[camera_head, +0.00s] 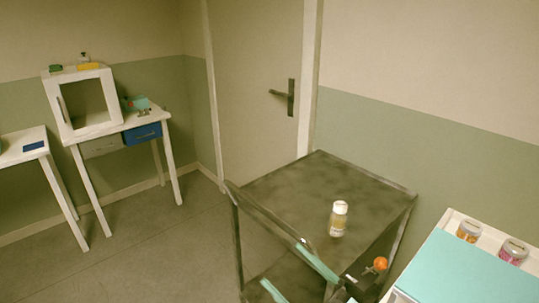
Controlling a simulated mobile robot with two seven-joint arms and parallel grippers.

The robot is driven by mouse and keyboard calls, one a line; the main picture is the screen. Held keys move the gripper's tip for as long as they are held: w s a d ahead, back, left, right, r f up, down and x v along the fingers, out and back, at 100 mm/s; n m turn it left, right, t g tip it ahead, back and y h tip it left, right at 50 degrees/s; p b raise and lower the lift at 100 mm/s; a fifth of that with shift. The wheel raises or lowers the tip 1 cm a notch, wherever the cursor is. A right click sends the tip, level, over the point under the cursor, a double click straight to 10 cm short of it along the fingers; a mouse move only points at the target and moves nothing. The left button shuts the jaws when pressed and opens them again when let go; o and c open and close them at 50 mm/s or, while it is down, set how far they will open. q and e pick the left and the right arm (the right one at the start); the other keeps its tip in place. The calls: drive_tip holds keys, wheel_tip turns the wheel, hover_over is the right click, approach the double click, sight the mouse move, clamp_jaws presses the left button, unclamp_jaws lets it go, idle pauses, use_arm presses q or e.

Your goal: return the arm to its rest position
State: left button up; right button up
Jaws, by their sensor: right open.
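My right gripper (285,264) is low in the head view, near the front edge of the dark cart (290,185). Its two pale teal fingers are spread apart with nothing between them. My left gripper is not in view.
The cart has a raised handle rail (262,213). An orange round thing (380,263) is at its front right. A teal mat (470,275) and two jars (468,231) (513,251) are on the right table. A white open cabinet (103,117) stands far left; open floor lies between.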

drive_tip(key=s+d+f+m+h+p, duration=0.1)
drive_tip(key=d+f+m+h, duration=0.45)
drive_tip(key=f, duration=0.25)
drive_tip(key=s+d+f+m+h, duration=0.2)
drive_tip(key=d+f+m+h, duration=0.2)
drive_tip(key=f+h, duration=0.35)
drive_tip(key=s+d+f+m+g+h, duration=0.1)
drive_tip(key=s+f+g, duration=0.1)
drive_tip(key=s+f, duration=0.3)
drive_tip(key=s+d+f+g+p, duration=0.1)
drive_tip(key=s+d+f+g, duration=0.1)
drive_tip(key=s+f, duration=0.3)
wheel_tip(320, 180, down, 2)
drive_tip(key=shift+s+d+m+g+h, duration=0.15)
drive_tip(key=shift+s+m+g+h, duration=0.15)
drive_tip(key=shift+s+m+h, duration=0.1)
